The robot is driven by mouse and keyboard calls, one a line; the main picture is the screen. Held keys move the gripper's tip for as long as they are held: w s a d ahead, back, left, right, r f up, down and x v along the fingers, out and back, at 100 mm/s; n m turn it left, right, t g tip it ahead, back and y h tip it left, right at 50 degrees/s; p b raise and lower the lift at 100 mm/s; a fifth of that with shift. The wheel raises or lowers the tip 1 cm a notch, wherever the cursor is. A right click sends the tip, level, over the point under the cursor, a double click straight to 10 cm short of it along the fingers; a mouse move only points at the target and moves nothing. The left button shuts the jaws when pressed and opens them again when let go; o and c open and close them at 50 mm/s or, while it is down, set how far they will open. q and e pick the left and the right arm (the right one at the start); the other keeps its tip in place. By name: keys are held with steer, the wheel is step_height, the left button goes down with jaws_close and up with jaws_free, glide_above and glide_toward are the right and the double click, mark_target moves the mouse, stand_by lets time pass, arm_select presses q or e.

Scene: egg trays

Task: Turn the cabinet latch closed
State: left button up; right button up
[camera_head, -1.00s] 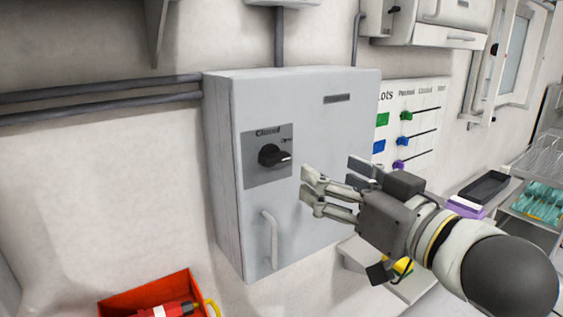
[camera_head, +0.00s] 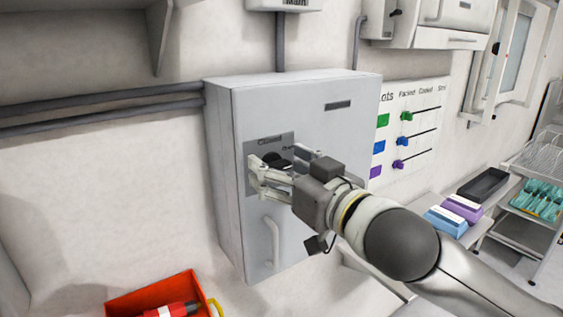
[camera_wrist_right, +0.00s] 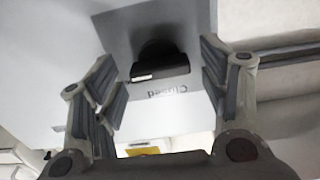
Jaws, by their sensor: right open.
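The grey cabinet (camera_head: 340,130) hangs on the wall with its door shut. Its black latch knob (camera_head: 275,159) sits on a darker plate (camera_head: 254,152) marked "Closed", partly hidden behind my gripper in the head view. My right gripper (camera_head: 268,172) is open at the plate, its fingers around or just in front of the knob. In the right wrist view the knob (camera_wrist_right: 160,62) lies between the spread fingers of my right gripper (camera_wrist_right: 160,88), with a visible gap on both sides. The knob's bar looks level in that view. My left gripper is not in view.
A vertical door handle (camera_head: 273,243) stands out below the latch. A red box (camera_head: 150,297) with a red item is below left. A sliders board (camera_head: 408,130) hangs right of the cabinet. Purple (camera_head: 460,209) and blue (camera_head: 445,221) trays lie farther right.

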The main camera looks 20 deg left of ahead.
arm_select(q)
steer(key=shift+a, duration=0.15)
arm_select(e)
steer(key=shift+a, duration=0.1)
steer(key=c, duration=1)
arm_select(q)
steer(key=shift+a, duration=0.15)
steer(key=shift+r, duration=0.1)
arm_select(e)
steer(key=n+p, duration=0.1)
steer(key=n, duration=0.3)
steer(key=shift+n, duration=0.4)
steer(key=n+p, duration=0.1)
steer(key=n, duration=0.3)
steer(key=shift+s+f+n, duration=0.1)
steer(key=shift+n, duration=0.2)
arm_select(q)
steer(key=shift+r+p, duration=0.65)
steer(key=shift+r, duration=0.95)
arm_select(e)
steer(key=shift+a+f+n, duration=0.1)
steer(key=shift+n, duration=2.05)
steer(key=shift+f+n, duration=0.1)
steer(key=shift+n, duration=2.05)
